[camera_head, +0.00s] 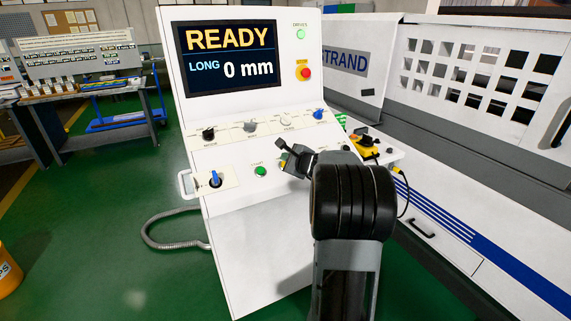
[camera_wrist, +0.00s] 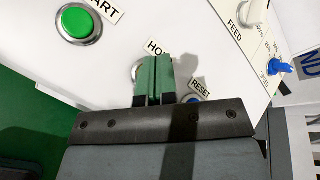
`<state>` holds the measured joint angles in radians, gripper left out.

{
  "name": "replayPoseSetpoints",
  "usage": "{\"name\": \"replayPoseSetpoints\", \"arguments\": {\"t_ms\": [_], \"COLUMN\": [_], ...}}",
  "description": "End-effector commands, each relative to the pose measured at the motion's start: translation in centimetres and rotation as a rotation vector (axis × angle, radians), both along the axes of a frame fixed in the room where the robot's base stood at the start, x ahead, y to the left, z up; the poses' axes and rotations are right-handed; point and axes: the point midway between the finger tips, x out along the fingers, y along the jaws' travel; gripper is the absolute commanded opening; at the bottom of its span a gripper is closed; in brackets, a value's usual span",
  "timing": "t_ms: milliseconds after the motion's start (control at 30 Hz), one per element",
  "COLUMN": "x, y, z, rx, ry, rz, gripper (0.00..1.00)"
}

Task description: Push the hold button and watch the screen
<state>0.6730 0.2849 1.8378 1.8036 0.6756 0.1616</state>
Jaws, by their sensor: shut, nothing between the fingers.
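The white control console (camera_head: 255,235) stands before me. Its screen (camera_head: 228,55) reads "READY", "LONG" and "0 mm". In the wrist view my gripper (camera_wrist: 155,58) is shut, with its green fingertips together over the hold button (camera_wrist: 136,71). Only part of that button's rim shows, beside the partly covered "HO…" label. I cannot tell whether the fingertips touch it. In the head view my gripper (camera_head: 285,152) is at the console's lower panel, where my wrist hides the hold button.
The green start button (camera_wrist: 78,24) and the blue reset button (camera_wrist: 193,99) flank the hold button. A red emergency stop (camera_head: 305,73) is right of the screen. Knobs line the sloped panel, and a blue switch (camera_head: 215,179) is lower left. A white machine (camera_head: 470,75) stands right.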

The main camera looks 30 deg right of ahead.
Motion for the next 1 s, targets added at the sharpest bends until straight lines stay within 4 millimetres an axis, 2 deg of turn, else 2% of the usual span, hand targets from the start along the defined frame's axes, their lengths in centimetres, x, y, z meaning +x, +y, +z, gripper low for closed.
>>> {"name": "replayPoseSetpoints", "arguments": {"t_ms": [267, 800, 1000], "x": [-0.2, -2.5, -2.8], "y": [0.0, 0.3, 0.4], "z": [0.5, 5.1, 5.3], "rx": [-0.001, -0.001, -0.001], "ry": [-0.001, -0.002, 0.000], "rz": [0.000, 0.000, 0.000], "gripper": [0.00, 0.00, 0.00]}}
